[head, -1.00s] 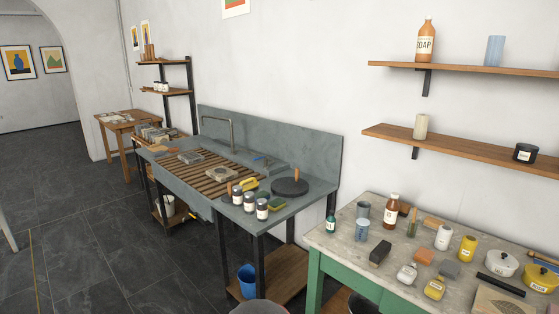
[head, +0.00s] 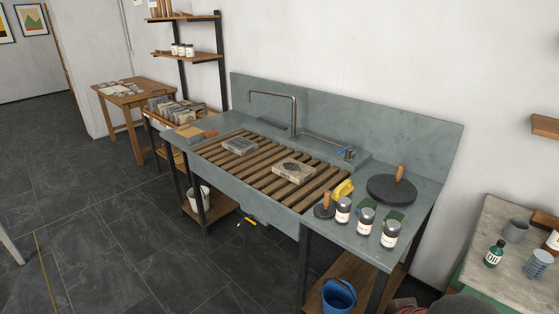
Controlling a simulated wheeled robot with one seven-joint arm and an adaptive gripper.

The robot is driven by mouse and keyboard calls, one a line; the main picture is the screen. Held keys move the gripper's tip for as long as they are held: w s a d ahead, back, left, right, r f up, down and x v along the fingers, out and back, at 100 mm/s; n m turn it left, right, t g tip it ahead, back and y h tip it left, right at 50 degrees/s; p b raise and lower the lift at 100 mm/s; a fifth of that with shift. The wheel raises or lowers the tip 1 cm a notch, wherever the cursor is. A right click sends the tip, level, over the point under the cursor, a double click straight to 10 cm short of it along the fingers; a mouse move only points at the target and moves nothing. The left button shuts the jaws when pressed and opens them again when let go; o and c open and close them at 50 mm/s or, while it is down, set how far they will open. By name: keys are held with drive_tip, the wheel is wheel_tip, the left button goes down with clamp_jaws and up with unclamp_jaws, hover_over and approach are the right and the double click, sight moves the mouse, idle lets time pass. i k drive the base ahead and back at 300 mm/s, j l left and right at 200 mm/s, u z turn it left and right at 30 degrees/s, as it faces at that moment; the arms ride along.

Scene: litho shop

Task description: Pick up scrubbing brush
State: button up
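I cannot clearly make out which thing is the scrubbing brush. A small yellow object (head: 343,189) lies on the right part of the grey sink counter (head: 222,179), behind the jars; it may be a brush or a sponge. In front of it stands a small dark disc with an upright wooden handle (head: 324,207). A small yellow and white thing (head: 247,222) shows low down beneath the sink, too small to tell. My gripper is not in view.
Several dark-lidded jars (head: 366,221) stand along the counter's front right. A large black disc with a wooden knob (head: 391,190) is behind them. Stone blocks (head: 293,171) rest on the wooden slats. A blue bucket (head: 338,296) is below.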

sight(345, 189)
drive_tip(key=i+j, duration=0.2)
drive_tip(key=j, duration=0.2)
drive_tip(key=i+j, duration=0.25)
drive_tip(key=j, duration=0.15)
drive_tip(key=i+j, duration=0.2)
drive_tip(key=j, duration=0.2)
